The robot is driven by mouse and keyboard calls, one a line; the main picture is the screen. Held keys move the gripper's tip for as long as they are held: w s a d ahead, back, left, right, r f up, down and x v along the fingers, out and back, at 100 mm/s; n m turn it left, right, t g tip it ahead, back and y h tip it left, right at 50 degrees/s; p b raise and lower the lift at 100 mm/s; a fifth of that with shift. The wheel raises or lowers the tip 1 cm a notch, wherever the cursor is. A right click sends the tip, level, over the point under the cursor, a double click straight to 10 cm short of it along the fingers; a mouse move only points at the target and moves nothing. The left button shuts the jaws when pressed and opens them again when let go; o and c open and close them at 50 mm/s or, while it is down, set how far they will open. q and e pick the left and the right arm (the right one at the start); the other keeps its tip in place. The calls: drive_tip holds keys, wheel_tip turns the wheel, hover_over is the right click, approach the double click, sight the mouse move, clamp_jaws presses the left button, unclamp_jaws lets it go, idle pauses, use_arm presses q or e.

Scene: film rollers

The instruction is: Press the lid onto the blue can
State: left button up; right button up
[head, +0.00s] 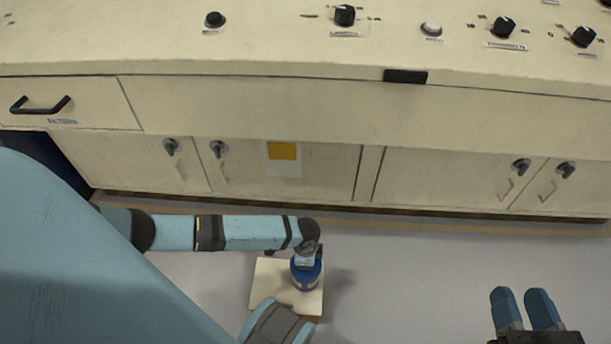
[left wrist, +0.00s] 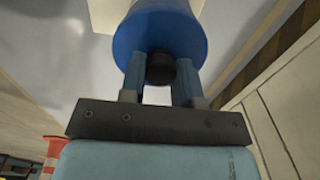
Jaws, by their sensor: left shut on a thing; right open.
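The blue can (head: 305,283) stands upright on a cream square top (head: 268,283) in the lower middle of the head view. My left gripper (head: 308,260) is right above it and hides much of its top. In the left wrist view, my left gripper is shut on a dark round knob (left wrist: 160,68), with a wide blue round surface (left wrist: 160,28) just beyond the fingers. The knob appears to belong to the lid; I cannot tell whether the lid sits flush on the can. My right gripper (head: 524,305) is open and empty at the lower right, away from the can.
A cream control cabinet (head: 240,105) with knobs, drawer and doors spans the back. Grey floor (head: 420,280) is clear between the can and my right gripper. The left wrist view shows an orange and white cone (left wrist: 54,150) at lower left.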

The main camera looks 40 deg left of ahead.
use_arm(q)
drive_tip(key=shift+p, duration=0.8)
idle(1.0)
drive_tip(key=shift+f+p, duration=0.15)
drive_tip(key=shift+p, duration=0.2)
idle(0.9)
drive_tip(key=shift+p, duration=0.35)
idle(0.4)
idle(0.4)
drive_tip(key=o, duration=1.5)
drive_tip(key=shift+c, duration=0.2)
